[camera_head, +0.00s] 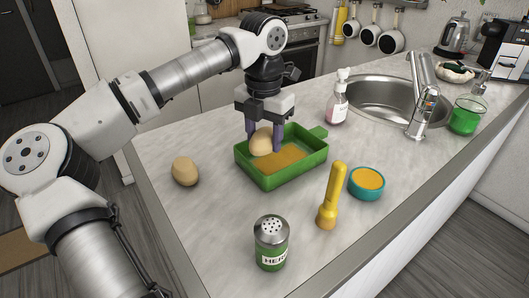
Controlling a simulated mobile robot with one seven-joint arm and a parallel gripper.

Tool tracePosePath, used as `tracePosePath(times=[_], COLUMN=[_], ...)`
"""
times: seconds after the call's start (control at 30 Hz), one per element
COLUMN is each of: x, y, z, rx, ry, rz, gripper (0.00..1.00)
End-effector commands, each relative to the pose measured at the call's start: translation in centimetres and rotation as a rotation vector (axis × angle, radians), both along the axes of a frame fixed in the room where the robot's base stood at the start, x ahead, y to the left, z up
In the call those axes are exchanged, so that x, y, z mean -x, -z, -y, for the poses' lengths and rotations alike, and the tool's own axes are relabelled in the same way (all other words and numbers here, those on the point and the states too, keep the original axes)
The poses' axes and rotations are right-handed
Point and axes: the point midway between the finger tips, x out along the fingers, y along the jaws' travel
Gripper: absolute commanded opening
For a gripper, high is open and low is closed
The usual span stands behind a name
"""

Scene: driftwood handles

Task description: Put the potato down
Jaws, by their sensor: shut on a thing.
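A light brown potato (262,142) is between the purple-tipped fingers of my gripper (264,143). My gripper points down and is shut on this potato, over the left part of a green tray (305,165) with a yellow-brown inside. Whether the potato touches the tray floor I cannot tell. A second potato (185,171) lies on the counter to the left of the tray, apart from it.
A yellow pestle-shaped tool (331,196), a teal bowl (366,184) and a green herb shaker (271,243) stand in front of the tray. A soap bottle (337,100), sink (375,98), faucet (421,95) and green glass (466,115) are behind right. The counter's front left is clear.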

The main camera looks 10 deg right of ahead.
Motion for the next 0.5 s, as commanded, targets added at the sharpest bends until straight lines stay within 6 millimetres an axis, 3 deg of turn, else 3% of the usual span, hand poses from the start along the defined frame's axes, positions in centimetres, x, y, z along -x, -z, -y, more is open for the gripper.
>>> tracePosePath(times=[0.23,0.5], x=[0.0,0.0], y=[1.9,5.3], z=[0.0,0.0], rx=[0.001,0.0], ry=[0.0,0.0], rz=[-0.001,0.0], gripper=[0.22,0.22])
